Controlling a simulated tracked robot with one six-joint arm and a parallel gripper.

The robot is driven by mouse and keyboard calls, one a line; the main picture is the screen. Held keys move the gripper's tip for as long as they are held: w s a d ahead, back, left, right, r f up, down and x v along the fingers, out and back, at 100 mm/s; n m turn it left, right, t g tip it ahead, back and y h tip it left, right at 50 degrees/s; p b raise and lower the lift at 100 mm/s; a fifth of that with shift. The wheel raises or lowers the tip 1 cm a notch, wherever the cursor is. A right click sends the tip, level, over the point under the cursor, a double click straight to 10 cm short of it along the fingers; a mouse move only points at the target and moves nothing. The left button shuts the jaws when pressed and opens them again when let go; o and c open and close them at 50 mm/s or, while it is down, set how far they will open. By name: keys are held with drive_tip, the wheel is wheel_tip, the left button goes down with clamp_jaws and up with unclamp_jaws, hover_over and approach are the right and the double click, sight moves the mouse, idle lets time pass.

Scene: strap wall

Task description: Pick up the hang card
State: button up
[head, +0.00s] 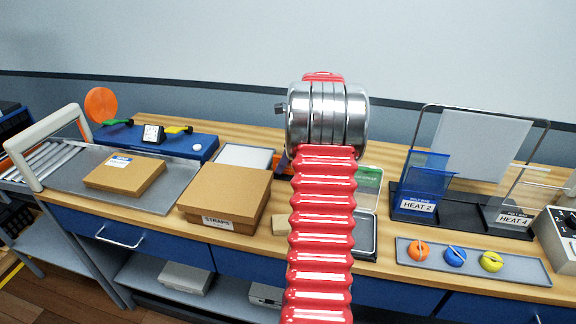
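I cannot pick out the hang card for certain. A flat green-and-white piece (370,178) stands just right of my red arm, partly hidden by it, above a dark-rimmed tray (366,232). My arm rises up the middle of the head view and ends in a metal joint, which covers part of the bench behind it. My gripper does not show, so its state and anything in it are hidden.
On the wooden bench are a STRAPS box (224,194), a flat carton (125,174), a blue sealer-like device (160,142), stands labelled HEAT 2 (418,205) and HEAT 4 (514,220), and a grey tray (527,267) with orange, blue and yellow round pieces.

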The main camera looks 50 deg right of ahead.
drive_tip(key=shift+w+a+f, duration=0.1)
drive_tip(key=shift+w+f, duration=0.15)
drive_tip(key=shift+f, duration=0.25)
clamp_jaws()
idle(0.4)
